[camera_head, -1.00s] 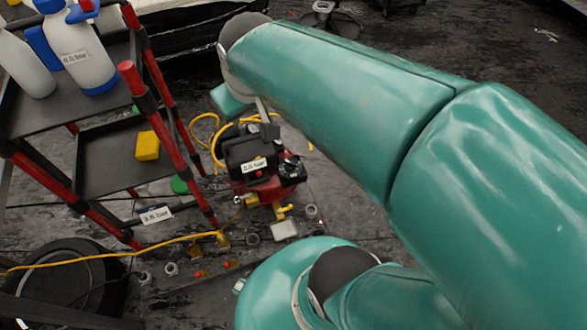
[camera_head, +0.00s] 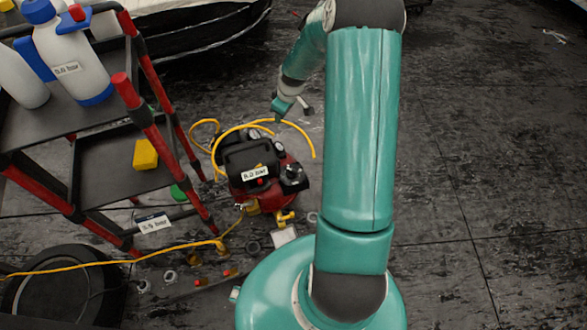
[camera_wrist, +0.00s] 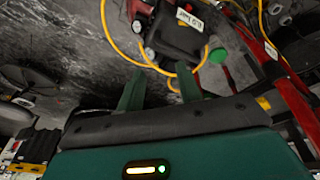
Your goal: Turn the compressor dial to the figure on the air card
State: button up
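The red compressor (camera_head: 262,170) with a black top stands on the floor beside the cart. A black knob (camera_head: 292,174), which looks like its dial, sits on its right side; I cannot read its setting. A white card (camera_head: 255,173) is on the compressor's front, and another (camera_head: 154,223) hangs low on the cart; the print is too small to read surely. My gripper (camera_head: 292,107) is above and behind the compressor, apart from it. In the wrist view my gripper (camera_wrist: 162,88) has its two fingers spread with nothing between them, and the compressor (camera_wrist: 172,28) shows upside down beyond them.
A red and black cart (camera_head: 140,98) with bottles and a yellow block (camera_head: 145,154) stands left. A yellow hose (camera_head: 250,125) loops behind the compressor. A tyre (camera_head: 62,290) and small fittings lie in front. The floor at right is clear.

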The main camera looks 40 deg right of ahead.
jog(key=s+d+f, duration=0.1)
jog(key=d+f, duration=0.1)
jog(key=f, duration=0.5)
jog(key=d+f, duration=0.3)
jog(key=f, duration=0.3)
jog(key=t+y, duration=0.1)
send_near(293, 171)
jog(key=x, duration=0.8)
jog(key=shift+w+f, duration=0.1)
jog(key=shift+f, duration=0.3)
grip_shut()
